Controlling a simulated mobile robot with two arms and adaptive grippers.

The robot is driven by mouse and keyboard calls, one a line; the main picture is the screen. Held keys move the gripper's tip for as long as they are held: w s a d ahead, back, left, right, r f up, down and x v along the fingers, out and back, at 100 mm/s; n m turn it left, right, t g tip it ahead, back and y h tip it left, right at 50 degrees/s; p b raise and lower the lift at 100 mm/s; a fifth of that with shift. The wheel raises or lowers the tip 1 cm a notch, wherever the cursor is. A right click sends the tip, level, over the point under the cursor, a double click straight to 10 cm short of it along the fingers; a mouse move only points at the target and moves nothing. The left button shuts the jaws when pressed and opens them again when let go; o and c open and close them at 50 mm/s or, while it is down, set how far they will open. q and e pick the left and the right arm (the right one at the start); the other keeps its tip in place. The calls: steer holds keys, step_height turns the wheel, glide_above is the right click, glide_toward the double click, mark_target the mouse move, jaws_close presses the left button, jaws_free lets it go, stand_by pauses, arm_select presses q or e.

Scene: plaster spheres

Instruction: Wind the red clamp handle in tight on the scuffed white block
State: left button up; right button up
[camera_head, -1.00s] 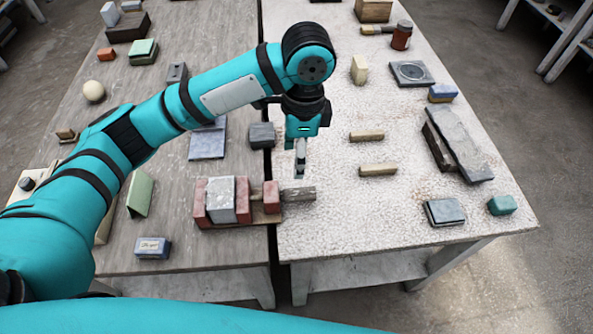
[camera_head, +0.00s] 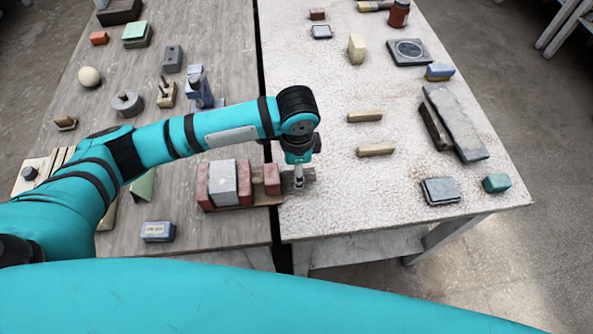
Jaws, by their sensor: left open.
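The scuffed white block (camera_head: 223,184) stands upright in the clamp, between a red jaw (camera_head: 203,186) on its left and a red plate (camera_head: 244,182) on its right. A smaller red piece (camera_head: 272,179) sits farther right on the clamp, with a gap between it and the plate. A grey bar (camera_head: 309,177) lies at the clamp's right end, over the pale table. My left gripper (camera_head: 299,184) points down at this bar, open, its fingers overlapping the bar in the picture. I cannot tell whether they touch it. The gripper hides part of the bar. My right gripper is out of view.
The clamp is on the grey wooden table (camera_head: 215,233), near its gap with the pale table (camera_head: 350,210). Wood strips (camera_head: 376,150) and grey slabs (camera_head: 456,125) lie to the right. A blue box (camera_head: 158,231) lies front left. The pale table's front middle is clear.

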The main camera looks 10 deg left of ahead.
arm_select(q)
steer(key=shift+w+f, duration=0.1)
steer(key=shift+f, duration=1.45)
steer(key=shift+c, duration=0.2)
jaws_close()
